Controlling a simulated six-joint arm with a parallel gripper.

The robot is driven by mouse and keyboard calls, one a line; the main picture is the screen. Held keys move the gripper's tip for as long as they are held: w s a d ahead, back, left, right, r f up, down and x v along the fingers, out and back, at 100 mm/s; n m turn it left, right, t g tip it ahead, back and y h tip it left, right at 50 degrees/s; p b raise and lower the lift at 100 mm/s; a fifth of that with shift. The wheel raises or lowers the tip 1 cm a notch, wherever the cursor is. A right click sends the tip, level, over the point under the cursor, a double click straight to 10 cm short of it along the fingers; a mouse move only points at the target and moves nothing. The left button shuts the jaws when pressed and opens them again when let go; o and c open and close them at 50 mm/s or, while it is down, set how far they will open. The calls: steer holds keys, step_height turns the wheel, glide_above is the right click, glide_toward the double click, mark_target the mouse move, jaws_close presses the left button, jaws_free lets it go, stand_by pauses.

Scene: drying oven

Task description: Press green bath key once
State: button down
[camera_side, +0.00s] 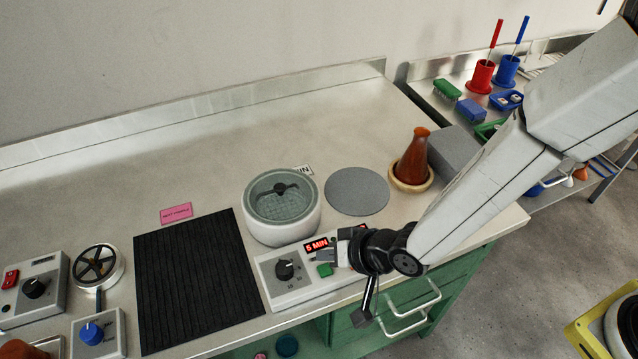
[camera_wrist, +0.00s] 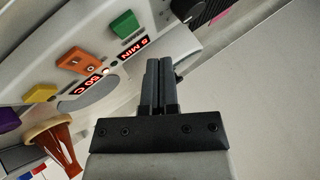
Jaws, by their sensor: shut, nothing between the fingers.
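The green key (camera_side: 324,269) is on the sloped control panel of the white round bath (camera_side: 283,222), right of a black knob (camera_side: 286,269). In the wrist view the green key (camera_wrist: 124,24) shows beyond and left of my fingertips, uncovered. My gripper (camera_wrist: 159,62) is shut and empty, its two dark fingers together. In the side view my gripper (camera_side: 322,257) is over the panel close to the green key, partly covering the panel's right part. Whether the tips touch anything cannot be told. A red-lit display (camera_side: 316,246) reads 5 MIN.
In the wrist view, an orange key (camera_wrist: 77,61), a yellow key (camera_wrist: 40,93) and a purple key (camera_wrist: 8,120) line the panel beside the green one. An orange flask (camera_side: 413,160) stands behind my arm. A black ribbed mat (camera_side: 197,280) lies left of the bath.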

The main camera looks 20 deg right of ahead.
mark_target(319, 267)
steer(key=shift+f, duration=1.1)
steer(key=shift+f, duration=0.9)
stand_by(2.5)
steer(key=shift+r, duration=0.85)
steer(key=shift+r, duration=0.15)
steer(key=shift+r, duration=2.4)
steer(key=shift+d, duration=0.15)
